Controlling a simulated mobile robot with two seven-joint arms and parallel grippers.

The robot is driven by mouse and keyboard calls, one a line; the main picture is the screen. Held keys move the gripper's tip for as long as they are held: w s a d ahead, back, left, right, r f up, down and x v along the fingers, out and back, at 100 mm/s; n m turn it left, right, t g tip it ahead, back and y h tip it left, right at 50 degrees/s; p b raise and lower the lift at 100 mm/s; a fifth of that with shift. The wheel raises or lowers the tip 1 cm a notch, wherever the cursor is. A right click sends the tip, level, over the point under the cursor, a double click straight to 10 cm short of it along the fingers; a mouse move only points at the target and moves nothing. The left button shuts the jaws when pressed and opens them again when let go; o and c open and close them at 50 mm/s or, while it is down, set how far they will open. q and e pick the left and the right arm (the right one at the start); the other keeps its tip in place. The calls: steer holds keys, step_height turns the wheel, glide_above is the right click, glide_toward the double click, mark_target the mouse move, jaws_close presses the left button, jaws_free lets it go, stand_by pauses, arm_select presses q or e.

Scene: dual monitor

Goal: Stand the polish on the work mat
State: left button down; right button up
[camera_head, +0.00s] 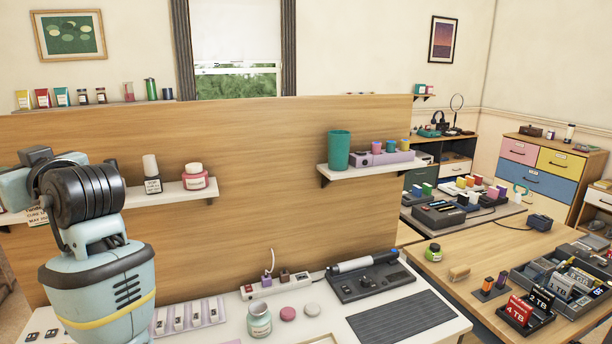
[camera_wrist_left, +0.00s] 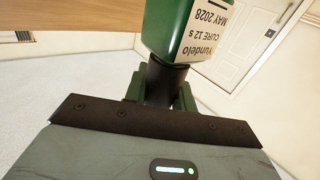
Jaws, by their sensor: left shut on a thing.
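My left gripper (camera_wrist_left: 162,88) is shut on the dark cap of a green polish bottle (camera_wrist_left: 168,32). The bottle has a cream label, which reads upside down in the left wrist view. My left arm comes in at the lower left of the head view, with the gripper end mostly hidden behind its wrist. A dark ribbed mat (camera_head: 402,319), which looks like the work mat, lies bare on the front right of the white desk, apart from the gripper. My right gripper is not in view.
A glass jar (camera_head: 259,322), two small round pads and a black tool station (camera_head: 366,283) stand near the mat. A wooden partition (camera_head: 262,190) with shelves rises behind the desk. One shelf holds a dark bottle (camera_head: 153,184) and a pink jar (camera_head: 195,180).

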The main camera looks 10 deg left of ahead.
arm_select(q)
steer(key=s+a+r+n+g+y, duration=0.1)
steer(key=s+a+r+n+g, duration=0.3)
steer(key=s+a+r+g, duration=0.5)
steer(key=w+d+f+m+t+h, duration=0.45)
steer(key=w+d+f+t, duration=0.2)
steer(key=f+t, duration=0.3)
steer(key=w+d+f+m+t+h, duration=0.3)
steer(key=w+d+f+m+t, duration=0.3)
steer(key=d+f+t, duration=0.3)
steer(key=s+d+f+m+t+h, duration=0.1)
steer(key=s+d+f+m+h, duration=0.2)
steer(key=d+f, duration=0.7)
steer(key=s+d+f+m+t+h, duration=0.1)
steer(key=s+d+f+m+h, duration=0.3)
steer(key=d+f, duration=0.6)
steer(key=shift+s+d+f+h, duration=0.25)
steer(key=shift+s+f+h, duration=0.85)
steer(key=shift+f+h, duration=0.7)
steer(key=shift+a, duration=0.1)
